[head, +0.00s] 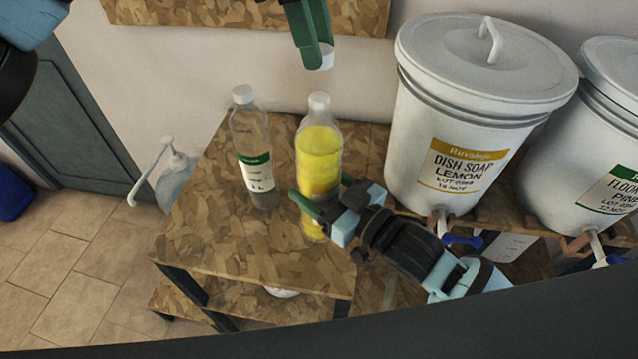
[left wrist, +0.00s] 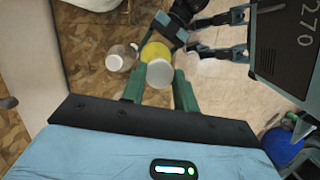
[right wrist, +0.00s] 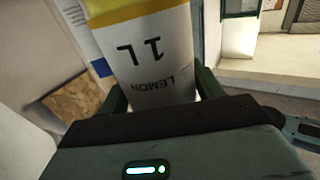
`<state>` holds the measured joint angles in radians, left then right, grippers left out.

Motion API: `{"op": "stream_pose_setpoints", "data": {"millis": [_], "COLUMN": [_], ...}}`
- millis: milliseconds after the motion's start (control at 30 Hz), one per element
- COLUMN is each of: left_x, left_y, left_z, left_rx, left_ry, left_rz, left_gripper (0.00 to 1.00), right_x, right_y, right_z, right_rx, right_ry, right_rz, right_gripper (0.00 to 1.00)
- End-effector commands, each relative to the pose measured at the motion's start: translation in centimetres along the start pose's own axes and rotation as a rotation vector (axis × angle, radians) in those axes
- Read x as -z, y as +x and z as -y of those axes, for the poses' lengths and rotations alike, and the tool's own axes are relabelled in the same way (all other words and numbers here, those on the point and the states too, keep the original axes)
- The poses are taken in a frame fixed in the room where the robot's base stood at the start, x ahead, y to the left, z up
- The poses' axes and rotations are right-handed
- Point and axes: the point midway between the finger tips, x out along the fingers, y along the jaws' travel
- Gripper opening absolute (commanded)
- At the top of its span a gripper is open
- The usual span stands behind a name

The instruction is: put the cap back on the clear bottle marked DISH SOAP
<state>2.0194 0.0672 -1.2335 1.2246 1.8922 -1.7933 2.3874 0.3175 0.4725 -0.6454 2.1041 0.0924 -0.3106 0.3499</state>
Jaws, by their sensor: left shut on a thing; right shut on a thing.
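My right gripper (head: 325,194) is shut around the bottle's lower half. My left gripper (head: 317,50) is shut on the white cap (head: 326,62), which is above the bottle's mouth with a visible gap. The cap also shows in the left wrist view (left wrist: 160,74), overlapping the yellow bottle.
A second clear bottle (head: 252,150) with a white cap stands close to the left. A white drum (head: 455,130) marked DISH SOAP LEMON stands to the right, with another drum (head: 597,150) beyond. The front tabletop (head: 235,245) is clear.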

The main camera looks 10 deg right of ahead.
Motion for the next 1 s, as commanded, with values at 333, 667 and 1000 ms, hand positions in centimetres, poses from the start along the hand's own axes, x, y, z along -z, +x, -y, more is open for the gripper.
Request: {"op": "stream_pose_setpoints", "data": {"millis": [333, 667, 1000], "left_x": [0.3, 1.1, 1.1], "left_y": [1.2, 3.6, 3.8], "left_z": [0.0, 0.0, 0.0], "left_rx": [0.000, -0.001, 0.000], "left_ry": [0.002, 0.001, 0.002], "left_rz": [-0.001, -0.001, 0.000], "left_gripper": [0.09, 0.09, 0.09], "right_x": [0.5, 0.5, 0.5], "right_y": [0.0, 0.0, 0.0], "right_z": [0.0, 0.0, 0.0], "right_rx": [0.001, 0.001, 0.001], "right_ry": [-0.002, -0.003, -0.003], "right_rz": [-0.012, -0.012, -0.012], "right_gripper": [0.06, 0.06, 0.06]}}
